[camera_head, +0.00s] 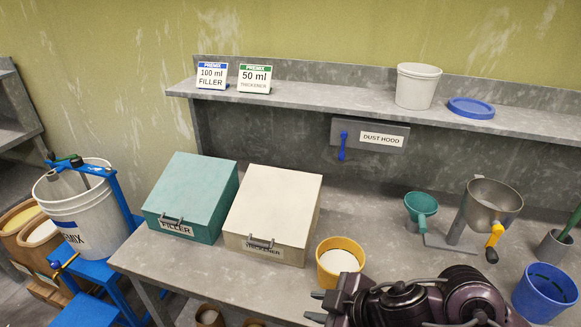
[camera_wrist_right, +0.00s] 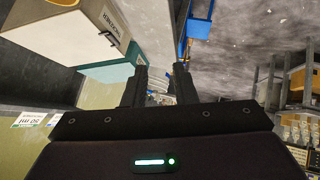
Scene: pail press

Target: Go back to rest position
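My right gripper (camera_head: 317,306) is low in the head view, in front of the yellow tub (camera_head: 341,245) and pointing left. Its two fingers are apart with nothing between them. The right wrist view also shows the open fingers (camera_wrist_right: 160,88). My left gripper is in neither view. The teal FILLER box (camera_head: 192,195) and the cream THICKENER box (camera_head: 273,213) stand closed on the grey bench (camera_head: 190,267). The yellow tub holds something white and is partly hidden by my right arm.
A white pail (camera_head: 85,215) stands on a blue frame (camera_head: 127,200) at left. A green funnel (camera_head: 421,205), a metal hopper (camera_head: 494,200) and a blue tub (camera_head: 541,290) are at right. The shelf (camera_head: 330,98) holds a white bucket (camera_head: 416,88) and a blue lid (camera_head: 471,107).

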